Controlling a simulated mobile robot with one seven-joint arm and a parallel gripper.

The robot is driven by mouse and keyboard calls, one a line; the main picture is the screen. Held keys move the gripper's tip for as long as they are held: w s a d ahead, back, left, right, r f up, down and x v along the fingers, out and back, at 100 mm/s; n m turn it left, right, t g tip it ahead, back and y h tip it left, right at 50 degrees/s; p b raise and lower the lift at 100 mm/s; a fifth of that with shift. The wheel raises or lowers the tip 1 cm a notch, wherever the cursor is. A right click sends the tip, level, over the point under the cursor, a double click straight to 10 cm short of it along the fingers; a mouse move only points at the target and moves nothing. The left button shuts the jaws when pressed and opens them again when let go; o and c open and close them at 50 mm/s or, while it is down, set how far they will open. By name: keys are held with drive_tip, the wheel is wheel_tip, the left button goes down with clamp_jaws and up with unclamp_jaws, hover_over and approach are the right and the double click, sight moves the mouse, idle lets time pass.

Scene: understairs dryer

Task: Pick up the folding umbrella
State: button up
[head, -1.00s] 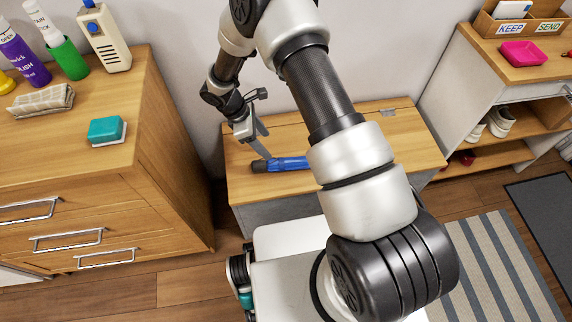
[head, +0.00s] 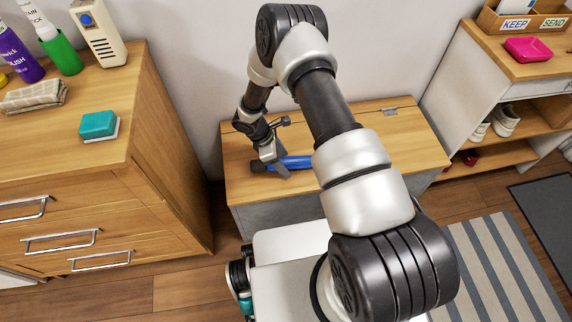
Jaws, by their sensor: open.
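The folding umbrella (head: 297,162) is blue with a dark end at its left. It lies on the wooden top of the low bench (head: 240,150), and my arm hides its right part. My gripper (head: 283,172) is open and points down at the umbrella's left part, close to the dark end. The fingers overlap the umbrella in the picture. I cannot tell whether they touch it or straddle it.
A drawer cabinet (head: 160,130) stands at the left, with a teal sponge (head: 98,124), a folded cloth (head: 35,96) and bottles on top. A shoe shelf (head: 540,145) stands at the right. The wall is close behind the bench. A striped rug (head: 490,262) lies on the floor.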

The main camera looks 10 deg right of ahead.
drive_tip(key=shift+d+f, duration=0.1)
drive_tip(key=shift+f, duration=0.1)
drive_tip(key=shift+c, duration=0.2)
drive_tip(key=c, duration=1.3)
